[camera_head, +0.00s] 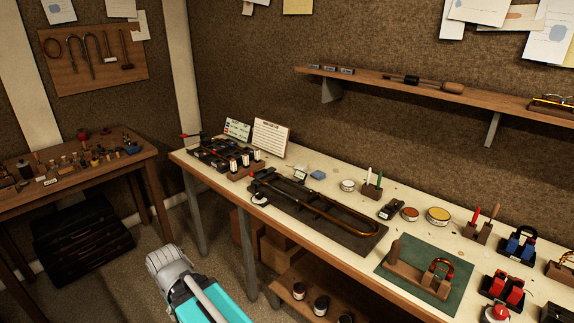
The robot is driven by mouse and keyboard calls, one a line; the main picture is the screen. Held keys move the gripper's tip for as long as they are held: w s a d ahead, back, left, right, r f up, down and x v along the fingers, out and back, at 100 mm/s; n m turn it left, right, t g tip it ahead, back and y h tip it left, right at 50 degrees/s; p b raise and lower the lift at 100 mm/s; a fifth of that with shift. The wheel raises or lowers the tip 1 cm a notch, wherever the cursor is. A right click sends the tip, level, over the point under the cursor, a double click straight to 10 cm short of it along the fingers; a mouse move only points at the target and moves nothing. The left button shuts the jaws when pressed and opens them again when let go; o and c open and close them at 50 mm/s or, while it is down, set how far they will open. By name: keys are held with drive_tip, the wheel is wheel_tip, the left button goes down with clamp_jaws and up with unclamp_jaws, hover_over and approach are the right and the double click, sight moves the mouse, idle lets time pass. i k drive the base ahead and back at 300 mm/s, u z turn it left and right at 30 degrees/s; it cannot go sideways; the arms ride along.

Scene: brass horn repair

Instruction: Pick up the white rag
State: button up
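A small white patch (260,199), which looks like the white rag, lies near the front edge of the long workbench (222,183). It is at the left end of a dark mat that carries a long brass slide (335,214). It is too small to make out its folds or whether it overlaps the mat. Part of my arm, grey and turquoise, shows at the bottom left, below and in front of the bench. It is well apart from the white patch. I cannot see my gripper's fingers.
Left of the patch stand a dark rack (212,153) and several small bottles. A blue cloth (317,174) and tins lie behind and right. A green mat (452,288) holds a wooden block farther right. A wall shelf (380,80) hangs above.

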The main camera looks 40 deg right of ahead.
sight(300, 166)
drive_tip(key=z, duration=0.2)
drive_tip(key=i, duration=0.65)
drive_tip(key=z, duration=0.75)
drive_tip(key=i, duration=0.45)
drive_tip(key=z, duration=0.35)
drive_tip(key=k, duration=0.9)
drive_tip(key=z, duration=0.15)
drive_tip(key=i, duration=0.9)
